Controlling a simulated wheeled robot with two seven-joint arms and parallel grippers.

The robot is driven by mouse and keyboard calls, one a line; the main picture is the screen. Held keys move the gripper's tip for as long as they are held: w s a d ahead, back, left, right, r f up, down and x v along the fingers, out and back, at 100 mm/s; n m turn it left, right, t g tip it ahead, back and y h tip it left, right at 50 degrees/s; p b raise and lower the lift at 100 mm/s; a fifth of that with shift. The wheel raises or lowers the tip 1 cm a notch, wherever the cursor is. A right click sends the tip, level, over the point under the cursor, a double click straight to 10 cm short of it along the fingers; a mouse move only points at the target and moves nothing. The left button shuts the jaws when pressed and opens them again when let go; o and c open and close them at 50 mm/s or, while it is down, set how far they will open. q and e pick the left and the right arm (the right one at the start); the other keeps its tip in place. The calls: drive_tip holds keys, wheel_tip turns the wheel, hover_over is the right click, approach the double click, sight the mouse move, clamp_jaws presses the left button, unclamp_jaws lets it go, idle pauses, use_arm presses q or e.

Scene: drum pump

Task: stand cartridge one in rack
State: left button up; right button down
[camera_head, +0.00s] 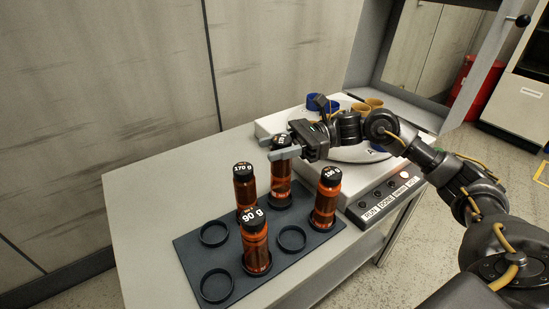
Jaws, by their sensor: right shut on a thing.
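The dark rack (196,258) lies on the table with round ring holders. My right gripper (285,149) reaches over from the right and is shut on an amber, dark-capped cartridge (281,180) near its top. That cartridge is upright at the rack's back corner, and its base appears to be in or just over a ring there. Its cap label is partly covered by the fingers. Three other amber cartridges stand upright in the rack: one marked 170 g (244,191), one marked 90 g (255,245), and one at the right (327,200) with a hard-to-read label. My left gripper is not in view.
Empty ring holders show at the left (214,234), front left (216,286) and middle (291,239). A white machine (356,190) with a round platform, blue and yellow cups and front buttons stands behind the rack. The table's left side (150,200) is clear.

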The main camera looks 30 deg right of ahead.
sight(281, 168)
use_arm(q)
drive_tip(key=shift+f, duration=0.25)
use_arm(e)
drive_tip(key=f, duration=0.3)
drive_tip(key=shift+w+f, duration=0.3)
drive_tip(key=shift+f, duration=0.2)
drive_tip(key=shift+f+b, duration=0.1)
drive_tip(key=shift+b, duration=0.2)
drive_tip(key=c, duration=1.1)
unclamp_jaws()
drive_tip(key=shift+o, duration=1.2)
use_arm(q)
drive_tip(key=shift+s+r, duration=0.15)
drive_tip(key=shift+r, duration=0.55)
